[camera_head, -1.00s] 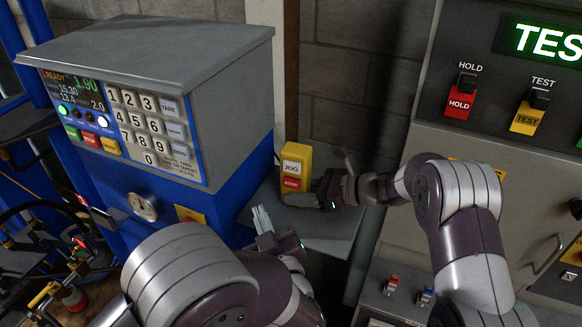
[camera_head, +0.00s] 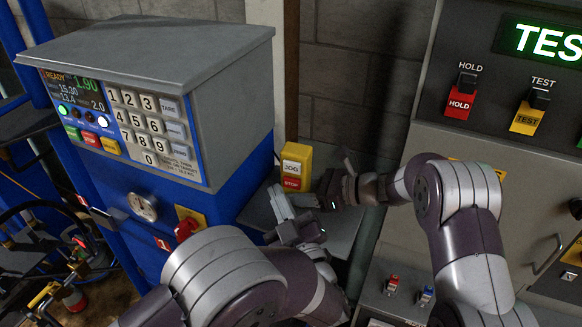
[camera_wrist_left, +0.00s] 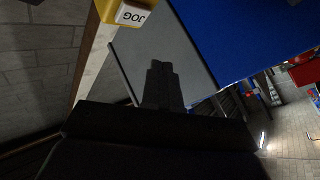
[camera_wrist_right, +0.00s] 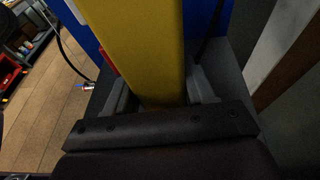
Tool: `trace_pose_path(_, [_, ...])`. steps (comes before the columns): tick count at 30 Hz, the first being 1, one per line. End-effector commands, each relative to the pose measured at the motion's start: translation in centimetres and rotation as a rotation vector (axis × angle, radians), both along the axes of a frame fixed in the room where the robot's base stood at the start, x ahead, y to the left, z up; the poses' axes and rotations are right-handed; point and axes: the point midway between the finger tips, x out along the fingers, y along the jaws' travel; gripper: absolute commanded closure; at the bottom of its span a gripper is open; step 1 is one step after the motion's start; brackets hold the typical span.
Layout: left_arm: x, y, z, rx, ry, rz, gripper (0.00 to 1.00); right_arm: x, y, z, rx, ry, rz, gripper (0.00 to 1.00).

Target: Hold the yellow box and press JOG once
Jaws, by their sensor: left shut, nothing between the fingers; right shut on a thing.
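The yellow box (camera_head: 294,164) stands on a grey shelf beside the blue machine, with a white JOG button (camera_head: 291,167) above a red STOP button (camera_head: 291,183). My right gripper (camera_head: 318,190) is shut on the lower part of the box; the right wrist view shows the yellow body (camera_wrist_right: 135,45) between its fingers. My left gripper (camera_head: 279,198) is shut and empty, just below and left of the box, apart from JOG. In the left wrist view its closed fingers (camera_wrist_left: 162,85) show dark, with the JOG button (camera_wrist_left: 133,15) at the top edge.
The blue scale machine (camera_head: 120,200) with its keypad and grey hood stands close on the left. A grey panel (camera_head: 400,220) with HOLD and TEST switches is at right. A brick wall is behind. The grey shelf (camera_head: 335,240) has bare room in front of the box.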

Motion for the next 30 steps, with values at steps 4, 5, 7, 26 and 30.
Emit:
trace_pose_path(4, [2.0,-0.6,0.0,0.0,-0.001,0.001,1.0,0.0,0.0,-0.1,0.0,0.002,-0.001,0.63])
trace_pose_path(5, [2.3,-0.7,-0.1,0.0,0.001,0.001,1.0,0.0,0.0,-0.1,0.0,0.002,-0.001,0.63])
trace_pose_path(7, [3.0,-1.0,0.0,-0.001,0.0,0.0,1.0,0.0,0.0,-0.1,-0.001,0.001,0.0,0.63])
trace_pose_path(26, [4.2,-1.4,0.0,0.0,0.0,-0.001,1.0,0.0,0.0,-0.1,-0.001,0.001,0.0,0.63])
trace_pose_path(30, [4.2,-1.4,0.0,0.0,0.0,-0.001,1.0,0.0,0.0,-0.1,-0.001,0.001,0.0,0.63])
